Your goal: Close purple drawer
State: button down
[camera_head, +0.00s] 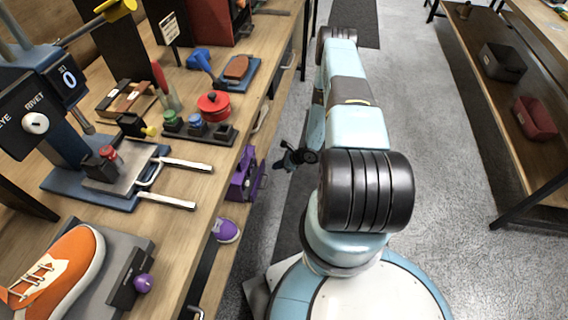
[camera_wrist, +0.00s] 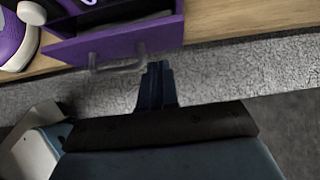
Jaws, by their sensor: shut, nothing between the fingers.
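The purple drawer (camera_head: 243,176) sticks out of the front of the wooden workbench at its right edge. In the wrist view the drawer (camera_wrist: 118,42) is open, with its purple front panel, a pale handle (camera_wrist: 117,66) and a dark interior with something inside. My gripper (camera_head: 298,157) is beside the drawer, just to its right in the head view. In the wrist view my gripper (camera_wrist: 158,68) is shut and empty, its fingertips close to the right of the handle near the drawer front. I cannot tell whether they touch.
A purple sneaker (camera_head: 226,230) sits below the bench top near the drawer; it also shows in the wrist view (camera_wrist: 14,38). The bench top (camera_head: 205,183) holds a rivet machine, an orange sneaker (camera_head: 58,272) and a red pot (camera_head: 213,105). Grey floor (camera_head: 440,180) is clear at right.

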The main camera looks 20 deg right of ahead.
aim_at(263, 166)
jog(key=shift+w+a+f, duration=0.1)
jog(key=shift+w+a, duration=0.55)
jog(key=shift+a, duration=0.25)
jog(key=shift+w+a+f, duration=0.1)
jog(key=shift+w+a, duration=0.55)
jog(key=shift+a, duration=0.25)
jog(key=shift+w, duration=0.1)
